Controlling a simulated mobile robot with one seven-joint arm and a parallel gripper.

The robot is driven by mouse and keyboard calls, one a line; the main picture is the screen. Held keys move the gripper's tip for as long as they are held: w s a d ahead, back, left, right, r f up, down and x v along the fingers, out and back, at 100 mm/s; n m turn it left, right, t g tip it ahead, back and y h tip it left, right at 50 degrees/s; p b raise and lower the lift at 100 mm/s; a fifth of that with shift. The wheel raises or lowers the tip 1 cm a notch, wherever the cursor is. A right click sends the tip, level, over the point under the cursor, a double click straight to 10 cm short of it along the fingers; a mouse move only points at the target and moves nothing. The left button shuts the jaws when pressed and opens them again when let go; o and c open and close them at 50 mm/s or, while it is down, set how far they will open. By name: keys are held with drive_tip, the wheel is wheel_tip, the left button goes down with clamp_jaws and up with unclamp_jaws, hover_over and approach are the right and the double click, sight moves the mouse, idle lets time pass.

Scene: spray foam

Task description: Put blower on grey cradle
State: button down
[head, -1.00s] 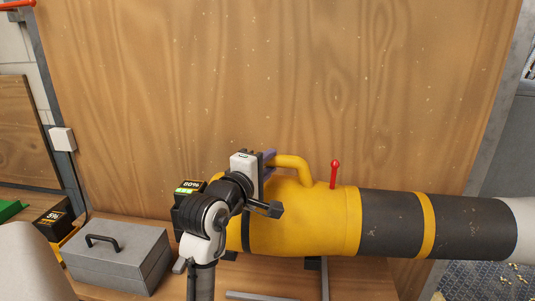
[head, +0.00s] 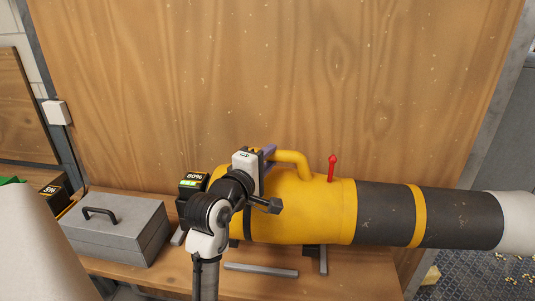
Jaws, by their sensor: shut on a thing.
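The blower (head: 308,212) has a yellow body, a yellow top handle, a red lever and a long black tube with a yellow band and pale end pointing right. My gripper (head: 267,160) is shut on the left part of its handle, which the jaws partly hide. The blower lies roughly level over the bench. Grey bars of the cradle (head: 323,259) show below the body, with another bar in front and one at the left. The body hides most of the cradle. I cannot tell whether the blower touches it.
A grey toolbox (head: 118,232) stands on the wooden bench (head: 225,286) at the left. A wooden panel (head: 290,80) rises behind. The tube reaches past the bench's right end.

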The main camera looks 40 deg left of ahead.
sight(267, 178)
drive_tip(key=shift+f+b, duration=1.8)
drive_tip(key=shift+f, duration=1)
drive_tip(key=c, duration=1.1)
unclamp_jaws()
drive_tip(key=shift+o, duration=0.2)
drive_tip(key=shift+f+b, duration=0.25)
drive_tip(key=shift+b, duration=0.05)
drive_tip(key=s+d+b, duration=0.2)
drive_tip(key=s+b, duration=0.1)
drive_tip(key=s, duration=1)
drive_tip(key=shift+s+d+r+b, duration=0.15)
drive_tip(key=shift+s+d+b, duration=0.15)
drive_tip(key=shift+s, duration=0.05)
